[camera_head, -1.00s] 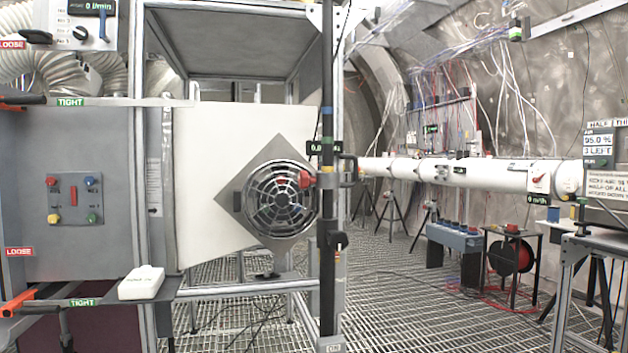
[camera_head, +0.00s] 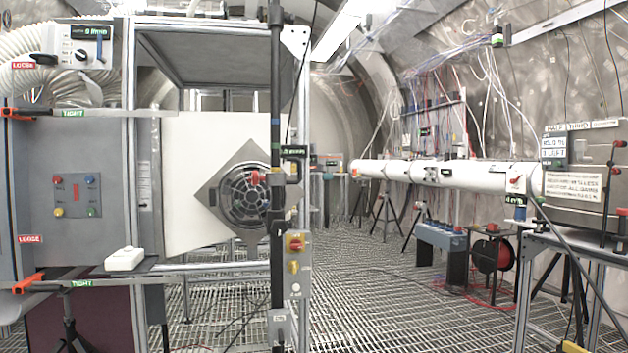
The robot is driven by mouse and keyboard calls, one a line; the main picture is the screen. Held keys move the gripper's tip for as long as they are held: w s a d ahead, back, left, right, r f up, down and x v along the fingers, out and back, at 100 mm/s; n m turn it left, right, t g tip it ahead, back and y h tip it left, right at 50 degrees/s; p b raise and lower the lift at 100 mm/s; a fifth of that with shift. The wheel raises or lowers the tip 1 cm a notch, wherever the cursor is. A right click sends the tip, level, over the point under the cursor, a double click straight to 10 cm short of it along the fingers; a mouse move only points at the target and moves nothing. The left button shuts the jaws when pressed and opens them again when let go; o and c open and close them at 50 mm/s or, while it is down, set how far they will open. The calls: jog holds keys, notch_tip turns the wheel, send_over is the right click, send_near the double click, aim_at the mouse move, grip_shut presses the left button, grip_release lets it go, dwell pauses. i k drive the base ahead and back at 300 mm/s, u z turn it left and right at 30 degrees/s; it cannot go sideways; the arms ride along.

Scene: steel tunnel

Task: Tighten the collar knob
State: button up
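A black upright pole (camera_head: 276,110) stands in front of the fan, left of the middle. It carries a small dark display (camera_head: 293,152) and a red fitting (camera_head: 258,177) at fan height. I cannot tell for certain which part is the collar knob; dark clamp-like parts on the pole are small. My gripper is not in view.
A round grille fan (camera_head: 240,195) sits on a diamond plate behind the pole. A switch post with red and yellow knobs (camera_head: 295,243) stands beside it. A white box (camera_head: 124,259) lies on the left ledge. A bench (camera_head: 570,250) stands at right. Grated floor (camera_head: 400,300) between is largely clear.

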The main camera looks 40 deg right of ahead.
aim_at(256, 178)
jog(key=u, duration=0.05)
jog(key=k, duration=0.25)
jog(key=z, duration=1.05)
jog(key=k, duration=0.6)
jog(key=u, duration=0.75)
jog(key=i, duration=0.7)
jog(key=u, duration=0.5)
jog(key=i, duration=0.8)
jog(key=z, duration=0.3)
